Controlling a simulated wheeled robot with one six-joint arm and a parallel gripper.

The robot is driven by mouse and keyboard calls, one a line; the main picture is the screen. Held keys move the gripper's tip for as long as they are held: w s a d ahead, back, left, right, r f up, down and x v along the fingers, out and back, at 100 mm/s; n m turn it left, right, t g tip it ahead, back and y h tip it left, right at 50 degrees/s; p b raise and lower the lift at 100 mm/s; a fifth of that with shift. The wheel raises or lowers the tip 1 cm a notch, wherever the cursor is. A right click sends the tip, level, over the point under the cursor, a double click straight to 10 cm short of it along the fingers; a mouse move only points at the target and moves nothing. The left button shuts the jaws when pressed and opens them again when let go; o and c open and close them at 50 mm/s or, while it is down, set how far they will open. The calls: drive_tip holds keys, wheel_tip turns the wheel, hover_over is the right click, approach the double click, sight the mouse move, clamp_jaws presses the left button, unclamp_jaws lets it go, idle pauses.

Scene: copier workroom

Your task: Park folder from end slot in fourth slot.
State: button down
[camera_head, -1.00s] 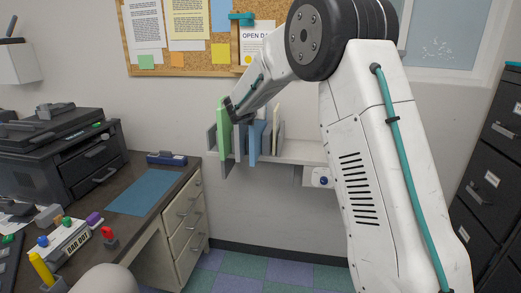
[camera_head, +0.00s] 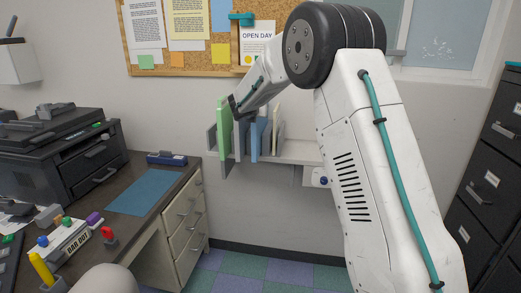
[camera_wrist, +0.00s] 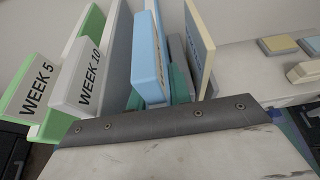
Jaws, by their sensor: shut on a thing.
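The green folder (camera_head: 224,128), labelled WEEK 5, stands upright at the left end of the rack (camera_head: 211,138). In the head view my gripper (camera_head: 236,106) is at its upper right edge and appears shut on it, though the fingertips are partly hidden. The folder also shows at the far left of the wrist view (camera_wrist: 22,95). Beside it is a whitish folder (camera_wrist: 84,82) labelled WEEK 10. Further right are a blue folder (camera_wrist: 149,60) and a cream folder (camera_wrist: 200,45). A gap with grey dividers lies between blue and cream.
The rack stands on a pale wall shelf (camera_head: 300,152), with small blocks (camera_wrist: 278,45) to its right. A desk (camera_head: 182,172) with a printer (camera_head: 60,150) is at left. Dark filing cabinets (camera_head: 485,170) stand at right. The floor below the shelf is clear.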

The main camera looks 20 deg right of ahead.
drive_tip(key=shift+f, duration=0.2)
idle(0.3)
drive_tip(key=c, duration=0.9)
unclamp_jaws()
drive_tip(key=shift+f, duration=0.1)
drive_tip(key=shift+v, duration=3.9)
